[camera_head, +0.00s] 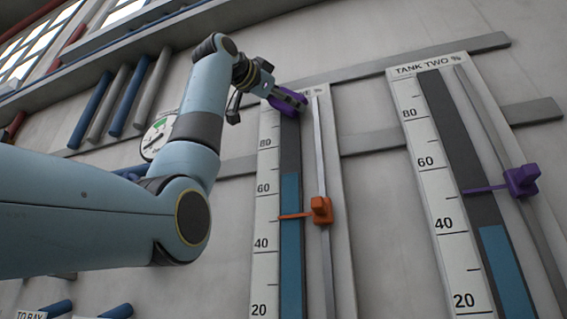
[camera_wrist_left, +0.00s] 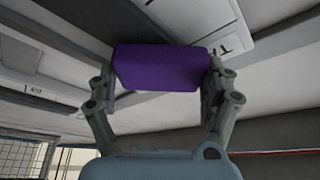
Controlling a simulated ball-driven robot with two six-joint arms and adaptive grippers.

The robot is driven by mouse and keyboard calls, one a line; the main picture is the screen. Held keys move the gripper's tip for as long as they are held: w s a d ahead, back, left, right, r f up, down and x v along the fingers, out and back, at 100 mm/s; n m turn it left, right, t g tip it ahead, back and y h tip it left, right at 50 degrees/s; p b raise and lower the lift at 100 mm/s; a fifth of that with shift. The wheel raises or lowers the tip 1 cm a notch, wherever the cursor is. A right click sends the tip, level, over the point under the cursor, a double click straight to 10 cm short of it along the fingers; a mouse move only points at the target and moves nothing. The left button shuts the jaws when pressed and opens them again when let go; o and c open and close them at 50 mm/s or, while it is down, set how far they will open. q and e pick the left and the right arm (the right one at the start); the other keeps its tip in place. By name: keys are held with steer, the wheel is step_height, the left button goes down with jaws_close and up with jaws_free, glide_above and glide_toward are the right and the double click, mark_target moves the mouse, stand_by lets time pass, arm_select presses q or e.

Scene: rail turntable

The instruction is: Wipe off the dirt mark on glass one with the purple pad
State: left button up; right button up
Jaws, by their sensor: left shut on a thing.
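The purple pad (camera_head: 288,101) is held by my left gripper (camera_head: 268,92) at the top of the left gauge glass (camera_head: 291,210) in the head view. In the left wrist view the pad (camera_wrist_left: 160,68) sits between the two fingers of my left gripper (camera_wrist_left: 162,85), which is shut on it. The left glass is a dark strip with blue in its lower part. The pad and arm cover its top end. I cannot tell whether the pad touches the glass. I see no dirt mark on the visible part. My right gripper is not in view.
An orange pointer (camera_head: 320,210) stands out on a rail right of the left glass. The tank two gauge (camera_head: 427,170) with a purple pointer (camera_head: 521,181) is further right. A round dial (camera_head: 157,138) and several pipes are on the wall at left.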

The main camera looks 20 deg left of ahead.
arm_select(q)
steer(key=shift+s+f, duration=0.1)
steer(key=s+b, duration=0.3)
steer(key=s, duration=0.2)
steer(key=shift+s+a, duration=0.1)
steer(key=shift+s, duration=0.2)
steer(key=shift+s, duration=0.15)
steer(key=shift+s+b, duration=0.85)
steer(key=shift+s, duration=0.55)
